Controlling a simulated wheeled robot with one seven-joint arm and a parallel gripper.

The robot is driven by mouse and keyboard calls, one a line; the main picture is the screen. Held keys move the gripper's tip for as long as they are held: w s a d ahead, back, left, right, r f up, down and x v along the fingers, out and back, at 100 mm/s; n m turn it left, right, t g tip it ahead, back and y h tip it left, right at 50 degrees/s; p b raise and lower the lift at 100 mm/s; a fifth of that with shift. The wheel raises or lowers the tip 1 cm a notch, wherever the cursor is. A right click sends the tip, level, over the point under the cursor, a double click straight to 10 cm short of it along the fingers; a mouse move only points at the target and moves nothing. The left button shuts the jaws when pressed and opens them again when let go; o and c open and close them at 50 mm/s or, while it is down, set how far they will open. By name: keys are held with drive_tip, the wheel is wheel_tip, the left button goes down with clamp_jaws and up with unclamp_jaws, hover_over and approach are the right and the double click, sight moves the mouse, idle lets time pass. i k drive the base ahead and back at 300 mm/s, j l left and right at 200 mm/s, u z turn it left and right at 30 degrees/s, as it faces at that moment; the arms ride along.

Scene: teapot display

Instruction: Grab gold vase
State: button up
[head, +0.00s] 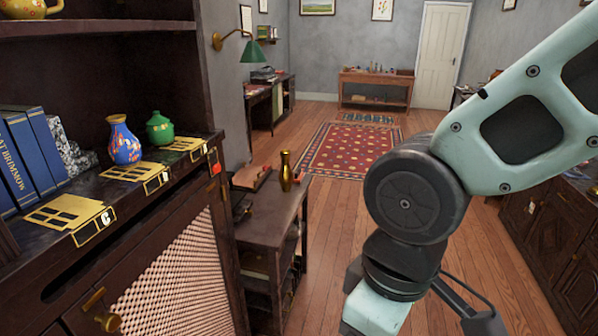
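The gold vase (286,171) stands upright on a small dark wooden side table (272,205), near its far end. It is slim, with a narrow neck and a flared mouth, and nothing touches it from above. My arm fills the right side of the head view, with a large pale green link and a dark round joint, to the right of the vase and apart from it. My gripper is not visible; the lower part of the arm runs out of the bottom edge.
A dark cabinet at left holds blue books (30,155), a blue painted vase (124,140), a green pot (159,129) and gold plaques (68,215). A wooden box (251,178) sits left of the gold vase. Open floor (335,235) and a red rug (350,150) lie beyond.

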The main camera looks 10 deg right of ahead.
sight(286, 177)
drive_tip(key=i+l, duration=0.15)
drive_tip(key=i, duration=0.3)
drive_tip(key=i+l+u, duration=0.1)
drive_tip(key=i, duration=0.35)
drive_tip(key=i+l+u, duration=0.1)
drive_tip(key=i, duration=0.35)
drive_tip(key=i+l, duration=0.25)
drive_tip(key=i, duration=0.15)
drive_tip(key=i+l+u, duration=0.1)
drive_tip(key=i, duration=0.35)
drive_tip(key=l, duration=0.1)
